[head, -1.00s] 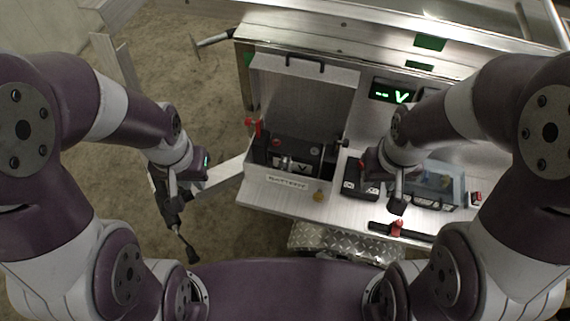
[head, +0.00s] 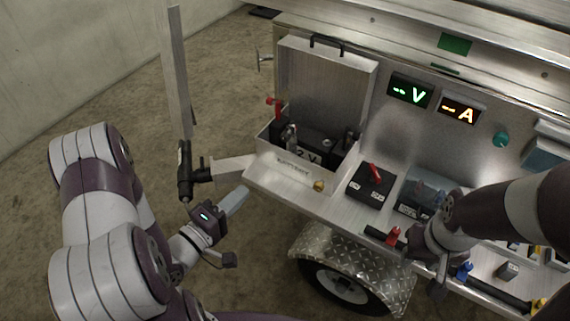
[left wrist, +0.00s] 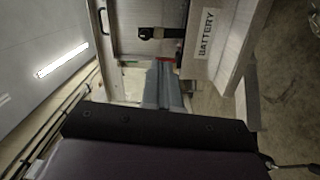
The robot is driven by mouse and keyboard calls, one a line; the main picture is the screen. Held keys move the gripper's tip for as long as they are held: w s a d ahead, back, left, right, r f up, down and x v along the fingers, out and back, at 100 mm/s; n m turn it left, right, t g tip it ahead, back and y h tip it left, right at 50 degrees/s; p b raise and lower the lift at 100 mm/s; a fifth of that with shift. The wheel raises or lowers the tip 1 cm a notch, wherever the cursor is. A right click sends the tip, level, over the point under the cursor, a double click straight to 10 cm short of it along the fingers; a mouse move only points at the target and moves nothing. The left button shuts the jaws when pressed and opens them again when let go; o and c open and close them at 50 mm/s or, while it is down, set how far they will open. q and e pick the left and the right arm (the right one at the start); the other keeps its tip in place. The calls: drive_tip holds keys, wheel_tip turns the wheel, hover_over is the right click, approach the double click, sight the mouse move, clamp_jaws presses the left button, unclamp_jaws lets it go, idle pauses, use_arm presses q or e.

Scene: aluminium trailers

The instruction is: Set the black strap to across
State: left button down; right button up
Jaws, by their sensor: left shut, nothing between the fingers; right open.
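The battery box (head: 300,178) stands open with its lid (head: 325,85) raised. A dark battery (head: 306,153) sits inside. I cannot make out the black strap for certain in the head view. In the left wrist view a short black strip (left wrist: 165,33) lies across the box opening beside the BATTERY label; I cannot tell if it is the strap. My left gripper (head: 238,198) is shut and empty, below and left of the box. Its grey fingers (left wrist: 165,88) also show in the left wrist view. My right gripper (head: 428,272) is open by the shelf's front edge, right of the box.
A red-handled switch (head: 370,182) and a clear-covered box (head: 422,198) sit on the shelf. A red knob (head: 393,236) stands near the front edge. Lit displays (head: 410,91) are on the back panel. A metal post (head: 175,85) and black jack (head: 186,172) stand left of the box.

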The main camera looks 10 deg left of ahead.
use_arm(q)
drive_tip(key=r+n, duration=0.1)
drive_tip(key=r, duration=0.1)
approach(283, 138)
drive_tip(key=shift+n+t, duration=0.3)
drive_tip(key=shift+t, duration=0.1)
drive_tip(key=x, duration=0.4)
drive_tip(key=f+x, duration=0.1)
drive_tip(key=x, duration=0.1)
drive_tip(key=shift+w+d, duration=0.2)
drive_tip(key=shift+w, duration=0.2)
drive_tip(key=shift+r, duration=0.1)
